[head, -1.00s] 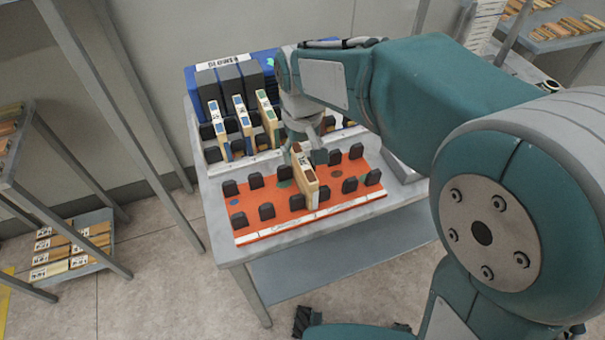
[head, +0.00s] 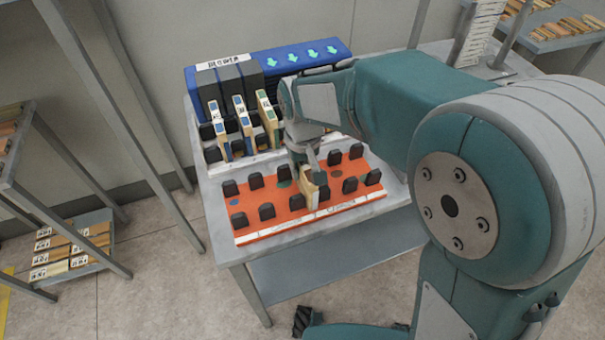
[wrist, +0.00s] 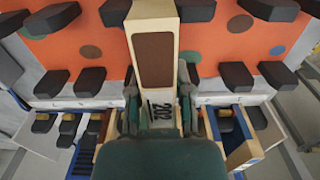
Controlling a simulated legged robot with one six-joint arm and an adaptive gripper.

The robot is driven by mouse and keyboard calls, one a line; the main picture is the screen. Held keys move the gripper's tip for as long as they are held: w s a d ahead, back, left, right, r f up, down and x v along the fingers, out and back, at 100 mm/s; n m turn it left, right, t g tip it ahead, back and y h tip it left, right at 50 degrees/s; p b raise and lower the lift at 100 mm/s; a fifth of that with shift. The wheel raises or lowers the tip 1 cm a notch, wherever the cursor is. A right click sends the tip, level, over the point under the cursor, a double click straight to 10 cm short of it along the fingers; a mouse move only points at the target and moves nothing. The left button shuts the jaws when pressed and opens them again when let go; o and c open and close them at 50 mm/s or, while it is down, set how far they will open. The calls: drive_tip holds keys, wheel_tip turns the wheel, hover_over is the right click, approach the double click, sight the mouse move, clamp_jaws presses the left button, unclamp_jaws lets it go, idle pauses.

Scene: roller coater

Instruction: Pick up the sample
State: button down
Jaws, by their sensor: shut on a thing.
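The sample is a pale wooden block (head: 309,193) standing upright among the black holders on the orange rack. In the wrist view it (wrist: 153,60) has a brown patch on its end and the number 202 on its label. My gripper (head: 306,170) is over it from above and shut on it. In the wrist view the fingers (wrist: 158,108) press on both sides of the block. The lower part of the sample is partly hidden by the gripper and holders in the head view.
The orange rack (head: 257,218) has several black holders beside the sample. Behind it stand several other blocks (head: 243,120) with blue and green ends, and a blue machine (head: 292,58) with green arrows. A metal table (head: 232,249) carries all this. Shelves stand left and right.

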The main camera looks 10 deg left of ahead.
drive_tip(key=shift+r, duration=0.25)
drive_tip(key=r, duration=0.3)
drive_tip(key=shift+s+d+r, duration=0.1)
drive_tip(key=shift+s, duration=0.1)
drive_tip(key=s+r, duration=0.1)
drive_tip(key=s+d+r, duration=0.1)
drive_tip(key=r, duration=0.1)
drive_tip(key=s+d+r, duration=0.1)
drive_tip(key=s+r, duration=0.1)
drive_tip(key=shift+r, duration=0.2)
drive_tip(key=s+d+r, duration=0.4)
drive_tip(key=s, duration=0.4)
drive_tip(key=shift+d, duration=0.15)
drive_tip(key=shift+r, duration=0.2)
